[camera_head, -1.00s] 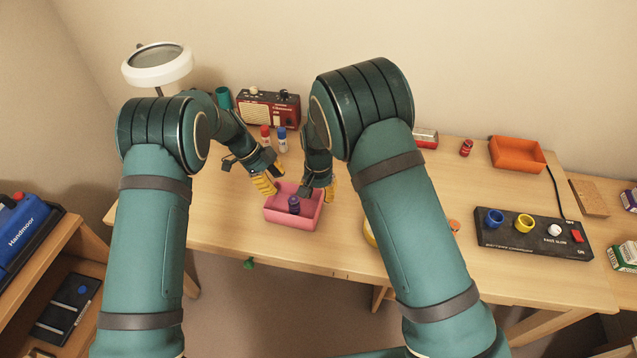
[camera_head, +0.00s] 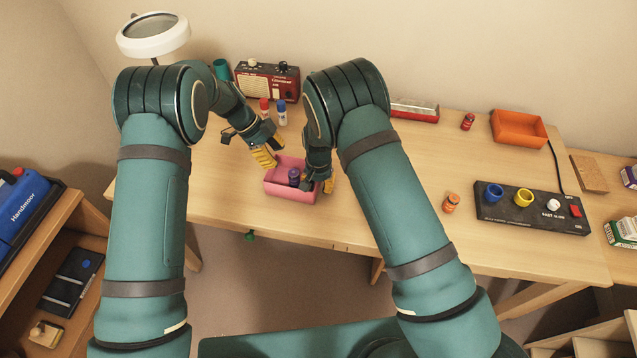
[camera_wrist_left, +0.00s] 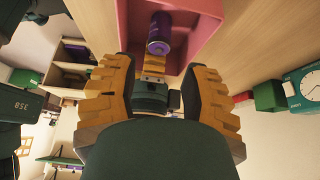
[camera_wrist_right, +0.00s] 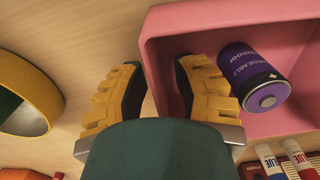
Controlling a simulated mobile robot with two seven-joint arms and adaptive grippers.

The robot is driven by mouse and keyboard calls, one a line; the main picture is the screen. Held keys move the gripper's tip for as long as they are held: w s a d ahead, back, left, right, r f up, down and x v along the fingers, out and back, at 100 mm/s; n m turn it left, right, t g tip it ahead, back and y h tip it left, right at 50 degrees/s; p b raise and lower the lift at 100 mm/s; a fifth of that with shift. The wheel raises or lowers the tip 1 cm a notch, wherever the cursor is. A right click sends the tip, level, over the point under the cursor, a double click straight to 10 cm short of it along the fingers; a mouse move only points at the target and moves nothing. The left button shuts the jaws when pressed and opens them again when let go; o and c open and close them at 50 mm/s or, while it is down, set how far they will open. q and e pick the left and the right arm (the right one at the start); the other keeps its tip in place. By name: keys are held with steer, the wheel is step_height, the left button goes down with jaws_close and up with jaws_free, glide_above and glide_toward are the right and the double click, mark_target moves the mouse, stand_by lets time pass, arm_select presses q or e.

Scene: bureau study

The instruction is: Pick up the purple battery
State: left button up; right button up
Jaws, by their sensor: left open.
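My left gripper (camera_head: 264,156) is open at the tray's back left. In the left wrist view, the battery (camera_wrist_left: 159,34) shows beyond its parted fingers (camera_wrist_left: 158,68). My right gripper (camera_head: 319,183) is open at the tray's right side. In the right wrist view, its parted fingers (camera_wrist_right: 160,68) are empty. One overlaps the pink tray (camera_wrist_right: 195,22) and the other shows outside its wall. The battery (camera_wrist_right: 252,72) lies just right of these fingers, apart from the gap between them.
Red and blue glue tubes (camera_head: 282,112) stand behind the tray, before a red radio (camera_head: 268,80). An orange battery (camera_head: 451,203), a black charger (camera_head: 540,213) and an orange tray (camera_head: 519,129) are at right. A yellow ring-shaped rim (camera_wrist_right: 38,88) is beside my right gripper.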

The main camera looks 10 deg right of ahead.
jaws_close()
